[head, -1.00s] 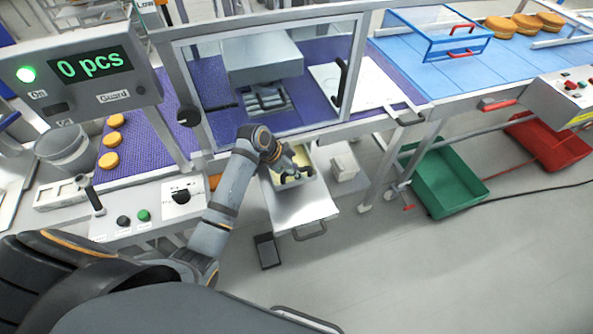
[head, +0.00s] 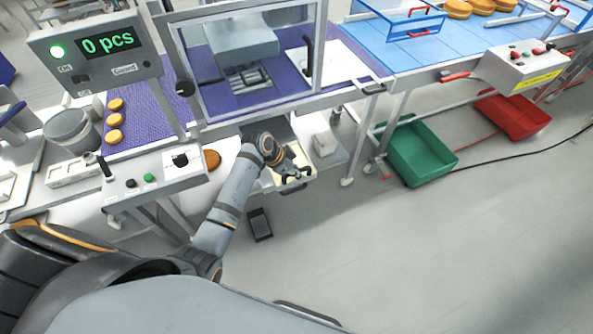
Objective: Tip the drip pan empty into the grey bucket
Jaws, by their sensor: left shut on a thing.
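The drip pan (head: 267,184) is a small pale tray with yellowish stuff in it, below the machine's clear guard. My left gripper (head: 291,175) is shut on it, and its fingers hide part of the pan. I cannot tell whether the pan is clear of the metal shelf below it. A round grey bucket (head: 66,127) stands upright at the far left, beside the purple belt, well away from the pan. My right gripper is not in view.
The control panel (head: 150,183) and its post stand between bucket and pan. The guard frame (head: 250,110) rises behind my gripper. A white box (head: 323,144) is close to the pan's right. A pedal (head: 259,225) and a green crate (head: 440,160) are on the floor. Front floor is clear.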

